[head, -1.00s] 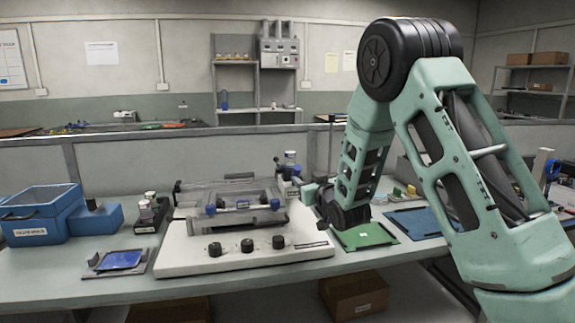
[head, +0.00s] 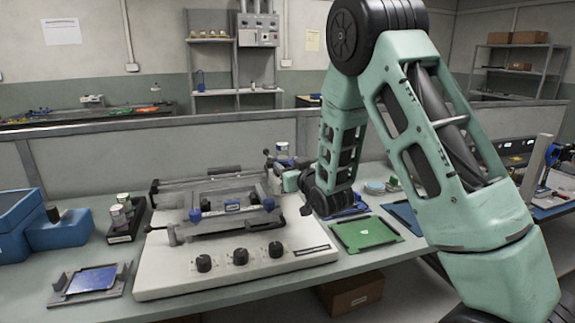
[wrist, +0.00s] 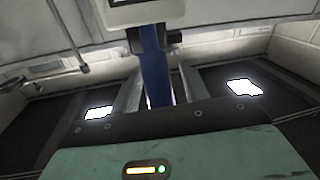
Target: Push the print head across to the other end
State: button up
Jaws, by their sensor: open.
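The print head (head: 232,207) is a dark grey carriage with blue knobs at its ends, lying over the white-based printer (head: 165,275) in the head view. My gripper (head: 279,178) is at the printer's right end, pointing left, its fingertips small and partly hidden. In the wrist view my gripper's two grey fingers (wrist: 157,78) stand apart. A blue upright post (wrist: 154,62) shows between or just beyond them; I cannot tell whether it is part of the print head or whether the fingers touch it.
A green board (head: 366,233) lies right of the printer under my arm. A blue bin (head: 17,215), small jars (head: 122,215) and a holder with a blue plate (head: 92,280) are at the left. A low partition (head: 100,160) runs behind the bench.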

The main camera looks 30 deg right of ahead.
grip_shut()
jog(key=w+a+b, duration=0.1)
jog(key=w+a, duration=0.2)
jog(key=a, duration=0.8)
jog(key=w+a+b, duration=0.1)
jog(key=w+a, duration=0.2)
jog(key=a, duration=0.8)
jog(key=w+a+b, duration=0.1)
jog(key=w+a, duration=0.2)
jog(key=a, duration=0.8)
jog(key=shift+w+b, duration=0.2)
jog(key=shift+b, duration=0.1)
jog(key=shift+a+r, duration=0.1)
jog(key=shift+a, duration=0.05)
grip_release()
jog(key=shift+w+a, duration=0.1)
jog(key=shift+a, duration=0.05)
